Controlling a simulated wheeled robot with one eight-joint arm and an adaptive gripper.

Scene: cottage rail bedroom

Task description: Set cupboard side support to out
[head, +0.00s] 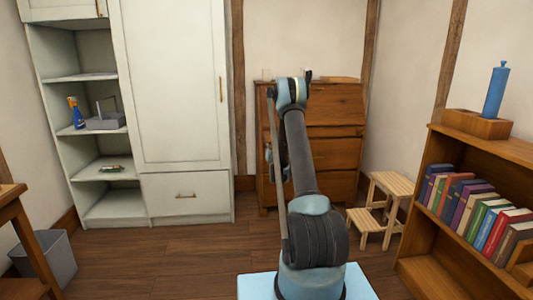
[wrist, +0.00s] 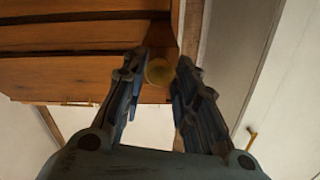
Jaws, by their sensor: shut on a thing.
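The cupboard is a brown wooden bureau (head: 335,115) with a sloping front and drawers, against the back wall in the head view. My arm covers its left part there. In the wrist view its wooden front (wrist: 75,38) fills the top left. A round yellowish knob (wrist: 159,73) is between the fingertips of my gripper (wrist: 160,66), which is shut on it. The knob is at the bureau's edge nearest the white wardrobe, by a narrow wooden piece that looks like the side support. How far this piece stands out cannot be told. In the head view my gripper is mostly hidden behind my arm.
A white wardrobe (head: 170,85) with open shelves stands left of the bureau. A wooden step stool (head: 388,190) is at its right. A bookcase (head: 455,250) with several books stands at the right, a grey bin (head: 52,262) at the left. The floor (head: 180,262) left of me is clear.

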